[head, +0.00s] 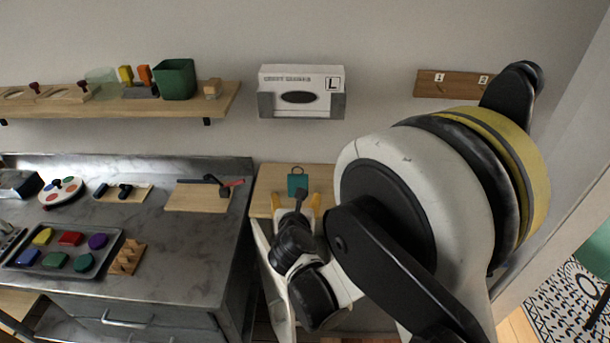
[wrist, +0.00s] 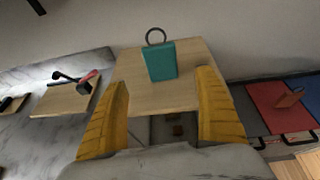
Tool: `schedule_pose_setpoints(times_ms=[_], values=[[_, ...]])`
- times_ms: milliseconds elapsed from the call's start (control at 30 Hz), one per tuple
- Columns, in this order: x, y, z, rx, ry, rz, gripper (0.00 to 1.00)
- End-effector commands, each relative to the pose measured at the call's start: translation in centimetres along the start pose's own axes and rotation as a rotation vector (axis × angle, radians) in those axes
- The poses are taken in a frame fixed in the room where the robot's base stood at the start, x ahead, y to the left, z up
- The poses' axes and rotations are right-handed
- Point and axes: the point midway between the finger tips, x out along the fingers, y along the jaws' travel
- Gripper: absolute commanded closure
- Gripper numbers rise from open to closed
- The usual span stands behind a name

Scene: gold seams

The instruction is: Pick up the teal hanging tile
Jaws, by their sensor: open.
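The teal hanging tile (wrist: 161,61) stands on a small wooden table top, with a dark ring at its upper end. It also shows in the head view (head: 297,184), just beyond my gripper. My gripper (wrist: 166,106) has two yellow fingers, spread apart with nothing between them. The tile is ahead of the fingertips and roughly centred between them in the wrist view. In the head view my gripper (head: 297,202) is over the near part of the wooden top, and my arm covers the right side of that surface.
The wooden table top (wrist: 190,54) is otherwise bare around the tile. A grey counter (head: 160,235) with a tray of coloured blocks (head: 25,258) is at left. A wall board (head: 447,84) with numbered labels hangs at upper right. A boxed dispenser (head: 300,90) is on the wall.

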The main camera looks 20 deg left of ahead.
Motion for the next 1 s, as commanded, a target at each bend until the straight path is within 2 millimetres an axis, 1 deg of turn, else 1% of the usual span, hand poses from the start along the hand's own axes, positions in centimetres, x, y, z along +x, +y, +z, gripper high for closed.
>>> schedule_pose_setpoints(times_ms=[233,433,633,767,967,1000], values=[[4.0,-0.1,-0.2,0.003,0.001,-0.003,0.19],[6.3,-0.2,-0.2,0.004,0.001,-0.003,0.19],[9.4,-0.3,-0.1,0.005,0.001,-0.003,0.19],[10.4,-0.3,0.0,0.006,0.001,-0.002,0.19],[10.4,-0.3,0.1,0.005,0.001,-0.002,0.19],[10.4,-0.3,0.1,0.005,0.001,-0.002,0.27]])
